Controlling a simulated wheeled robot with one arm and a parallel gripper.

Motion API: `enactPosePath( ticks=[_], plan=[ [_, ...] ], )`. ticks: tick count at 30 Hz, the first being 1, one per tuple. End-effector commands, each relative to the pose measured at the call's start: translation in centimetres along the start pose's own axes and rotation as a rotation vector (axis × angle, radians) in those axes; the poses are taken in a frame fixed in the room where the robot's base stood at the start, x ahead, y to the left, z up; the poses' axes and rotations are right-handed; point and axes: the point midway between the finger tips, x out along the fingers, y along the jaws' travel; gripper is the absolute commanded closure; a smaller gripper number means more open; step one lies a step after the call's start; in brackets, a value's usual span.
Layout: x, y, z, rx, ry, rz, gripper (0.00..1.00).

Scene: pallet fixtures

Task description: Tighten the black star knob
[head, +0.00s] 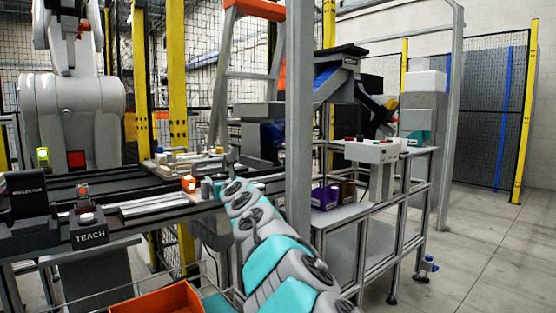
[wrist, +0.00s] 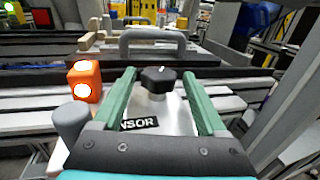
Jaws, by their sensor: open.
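The black star knob (wrist: 159,80) sits on a pale metal plate (wrist: 168,113) with a label of which "NSOR" can be read. My gripper (wrist: 161,74) is open, with one green finger on each side of the knob in the wrist view. Gaps show between the knob and both fingers, and nothing is held. In the head view my arm reaches to the conveyor's near side, and the knob cannot be made out there.
A grey handle (wrist: 152,40) arches behind the knob. An orange block with a light (wrist: 86,80) and a grey round-topped post (wrist: 70,120) stand to the left. In the head view, a grey upright post (head: 299,120) stands close right of my arm; a TEACH box (head: 88,230) sits left.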

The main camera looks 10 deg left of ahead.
Motion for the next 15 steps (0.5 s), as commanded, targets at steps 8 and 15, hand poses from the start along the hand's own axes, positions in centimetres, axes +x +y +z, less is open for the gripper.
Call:
enactPosePath(
  ticks=[8, 15],
  plan=[
    [0.06, -0.24, -0.67, 0.003, 0.0, 0.098, 0.19],
    [0.1, -0.52, -0.3, 0.003, -0.001, 0.217, 0.19]
  ],
)
